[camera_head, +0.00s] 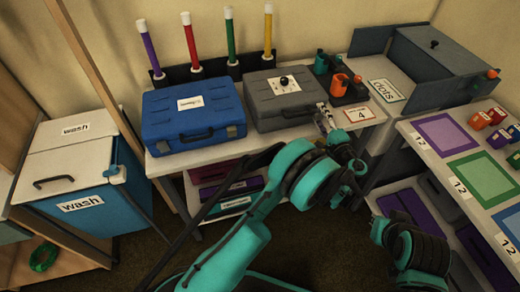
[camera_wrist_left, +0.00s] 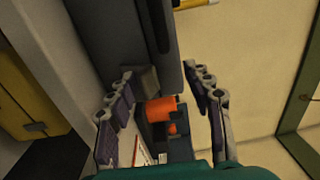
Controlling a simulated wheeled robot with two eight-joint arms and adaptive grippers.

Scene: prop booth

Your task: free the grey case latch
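The grey case (camera_head: 262,110) lies shut on the white table, with a white label and a round black knob (camera_head: 284,81) on its lid. A dark handle (camera_head: 298,112) is on its front. I cannot make out which small part is the latch. My left gripper (camera_head: 324,115) is at the case's front right corner; I cannot tell whether it touches. In the left wrist view my left gripper (camera_wrist_left: 165,100) has its fingers spread apart, with nothing held between them. An orange cup (camera_wrist_left: 160,109) shows beyond them. Only links of my right arm show; its gripper is out of sight.
A blue case (camera_head: 190,132) stands left of the grey case. Coloured sticks (camera_head: 231,38) stand in a dark rack behind. Orange and dark cups (camera_head: 339,84) and a sign with a 4 (camera_head: 359,114) are close right of my gripper.

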